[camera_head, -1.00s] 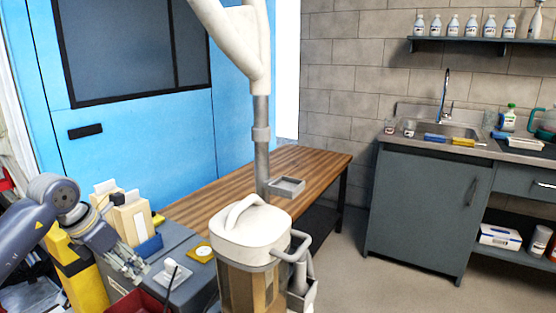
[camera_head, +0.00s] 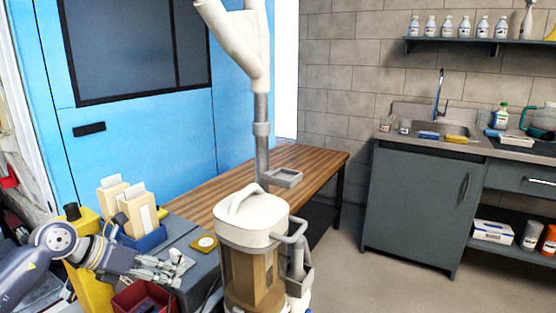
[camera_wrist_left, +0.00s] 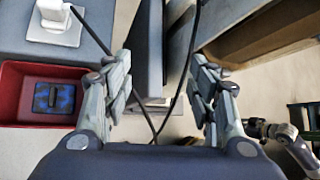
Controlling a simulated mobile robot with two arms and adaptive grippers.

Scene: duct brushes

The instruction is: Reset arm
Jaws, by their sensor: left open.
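My left gripper (camera_head: 174,268) shows at the lower left of the head view, pointing right, over or beside a red bin (camera_head: 128,302). In the left wrist view its two fingers (camera_wrist_left: 163,62) are spread wide apart with nothing held between them. A black cable passes through the gap, seemingly beyond the fingers. The red bin also shows left of the fingers in the wrist view (camera_wrist_left: 18,72), with a dark blue item (camera_wrist_left: 54,98) in it.
A grey cabinet top holds a blue box with cream folders (camera_head: 138,208) and a yellow pad (camera_head: 204,243). A white-lidded machine (camera_head: 252,218) with a tall pipe stands right of the gripper. A wooden bench (camera_head: 310,165) and a sink cabinet (camera_head: 415,205) stand behind. Floor at the right is clear.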

